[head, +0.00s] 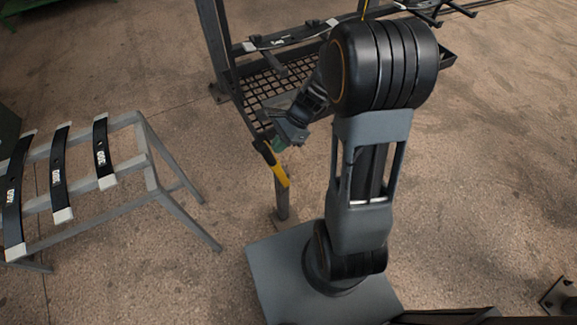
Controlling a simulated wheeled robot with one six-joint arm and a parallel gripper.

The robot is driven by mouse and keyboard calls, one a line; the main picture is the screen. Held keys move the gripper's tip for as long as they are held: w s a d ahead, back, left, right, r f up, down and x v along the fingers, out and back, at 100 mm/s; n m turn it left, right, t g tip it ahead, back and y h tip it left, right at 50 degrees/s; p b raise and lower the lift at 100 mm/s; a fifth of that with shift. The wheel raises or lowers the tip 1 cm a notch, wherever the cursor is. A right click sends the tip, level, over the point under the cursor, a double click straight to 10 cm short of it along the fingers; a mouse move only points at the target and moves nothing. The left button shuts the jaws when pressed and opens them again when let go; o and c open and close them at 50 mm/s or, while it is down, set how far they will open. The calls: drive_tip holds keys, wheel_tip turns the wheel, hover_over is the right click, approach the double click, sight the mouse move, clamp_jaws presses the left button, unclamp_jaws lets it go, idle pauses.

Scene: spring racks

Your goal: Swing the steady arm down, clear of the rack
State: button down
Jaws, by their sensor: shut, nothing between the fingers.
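The dark rack (219,45) stands behind my arm, with a mesh tray and a dark leaf spring with pale ends (285,40) lying across it. A short bar with a black end and a yellow length (274,168), perhaps the steady arm, slants down to the right at the rack's front post. My gripper (281,143) is small in view, just above and right of this bar. It is shut and holds nothing. I cannot tell whether it touches the bar. My arm hides part of the rack's right side.
A grey stand (150,172) at the left carries three dark leaf springs (60,172) with pale ends and white numbers. Dark hooked bars (432,14) stick out at the top right. Concrete floor lies open between stand and rack, and at the right.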

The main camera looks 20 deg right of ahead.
drive_tip(key=s+a+p, duration=0.1)
drive_tip(key=s+a, duration=0.1)
drive_tip(key=a, duration=1.6)
drive_tip(key=shift+a, duration=0.3)
idle(2.6)
drive_tip(key=d, duration=0.6)
drive_tip(key=shift+w+p, duration=0.25)
drive_tip(key=shift+p, duration=0.2)
idle(0.7)
